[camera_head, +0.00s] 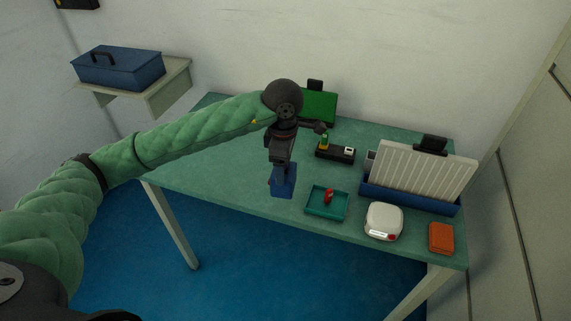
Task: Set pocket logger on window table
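My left arm reaches in from the left over a green-topped table (225,165). Its gripper (281,165) points down at a small blue block-like object (284,186) near the table's front edge. The fingertips overlap this object, and I cannot tell whether they grip it or whether it rests on the table. An orange-red box (441,238) lies at the front right corner. No label shows which item is the pocket logger. No window is visible to mark out the window table. My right gripper is not in view.
A teal tray (312,208) holds a small red item (329,196). A white rounded device (384,220) and a blue rack (408,200) with pale panels stand right. A black device (335,152) and green panel (319,106) stand behind. A blue toolbox (118,66) sits on a wall shelf.

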